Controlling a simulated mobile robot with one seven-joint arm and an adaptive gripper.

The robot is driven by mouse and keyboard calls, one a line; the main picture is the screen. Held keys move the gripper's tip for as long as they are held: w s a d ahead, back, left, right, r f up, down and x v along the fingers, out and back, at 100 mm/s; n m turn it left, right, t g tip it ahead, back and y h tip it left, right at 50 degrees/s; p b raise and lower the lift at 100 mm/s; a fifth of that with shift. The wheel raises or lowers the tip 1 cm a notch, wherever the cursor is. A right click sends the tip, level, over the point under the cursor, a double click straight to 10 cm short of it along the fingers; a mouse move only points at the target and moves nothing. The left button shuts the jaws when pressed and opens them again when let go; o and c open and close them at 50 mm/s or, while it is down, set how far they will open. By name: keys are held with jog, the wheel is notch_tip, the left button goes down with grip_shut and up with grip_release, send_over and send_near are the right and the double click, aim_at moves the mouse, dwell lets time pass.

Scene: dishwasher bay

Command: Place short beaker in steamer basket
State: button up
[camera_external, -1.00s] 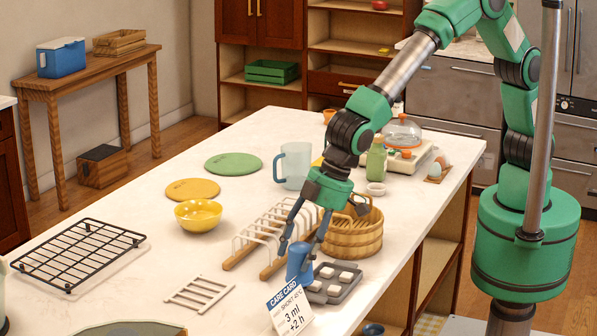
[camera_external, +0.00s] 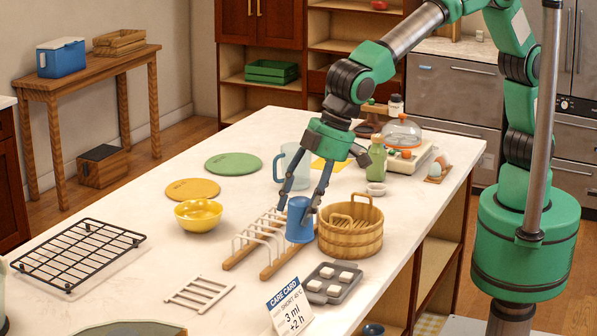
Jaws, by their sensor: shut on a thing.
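A short blue beaker (camera_external: 299,222) is held by my gripper (camera_external: 300,205), whose fingers are shut on it. The beaker is upright or nearly so and appears raised, in front of the right end of the white-wired rack in the picture. The round wooden steamer basket (camera_external: 351,238) with a handle stands on the counter just right of the beaker. Slats show inside the basket, and I see no beaker in it. The beaker's exact height above the counter is hard to tell.
The wire rack on wooden rails (camera_external: 258,242) stands left of the basket. A grey tray with white blocks (camera_external: 331,284) and a care card (camera_external: 290,308) are in front. A green bottle (camera_external: 377,158) and small white cup (camera_external: 376,189) stand behind. A yellow bowl (camera_external: 198,215) is left.

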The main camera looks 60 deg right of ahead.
notch_tip(320, 180, up, 4)
jog(key=shift+f, duration=0.1)
jog(key=shift+d+f+m+p, duration=0.25)
jog(key=shift+d+m+p, duration=0.05)
jog(key=shift+d, duration=0.15)
jog(key=shift+d+f+m+p, duration=0.1)
jog(key=shift+d+m+p, duration=0.25)
jog(key=shift+d+m, duration=0.2)
jog(key=d+m+h+p, duration=0.7)
jog(key=d+m+p, duration=0.6)
jog(key=d+m, duration=0.9)
jog(key=d+f+n, duration=0.3)
jog(key=f, duration=0.2)
jog(key=shift+s+d, duration=0.3)
jog(key=shift+d, duration=0.1)
notch_tip(320, 180, down, 6)
